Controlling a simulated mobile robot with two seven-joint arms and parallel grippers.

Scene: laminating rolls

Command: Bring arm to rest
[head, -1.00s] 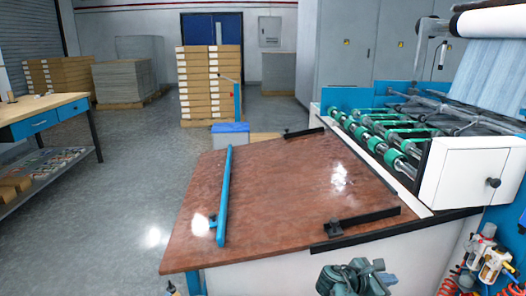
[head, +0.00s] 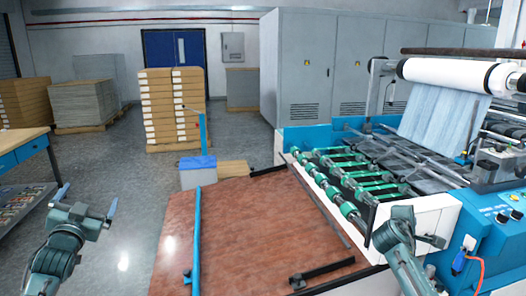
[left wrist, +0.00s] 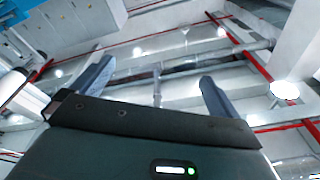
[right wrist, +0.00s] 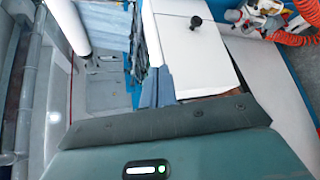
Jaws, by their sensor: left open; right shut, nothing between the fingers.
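My left gripper (head: 87,203) is raised at the lower left of the head view, left of the brown table. It is open, and its two blue-grey fingers stand wide apart with nothing between them in the left wrist view (left wrist: 157,72). My right arm's end (head: 402,232) rises at the lower right of the head view, in front of the white side panel of the laminating machine. In the right wrist view my right gripper (right wrist: 158,78) has its fingers together and holds nothing. The white panel with a black knob lies behind them.
The brown table (head: 245,225) carries a blue bar (head: 196,240) and black guides. The laminating machine (head: 480,240), with green rollers (head: 345,180), stands at right. A workbench (head: 25,143) is at far left. Stacked cartons (head: 172,108) stand behind. The grey floor between workbench and table is open.

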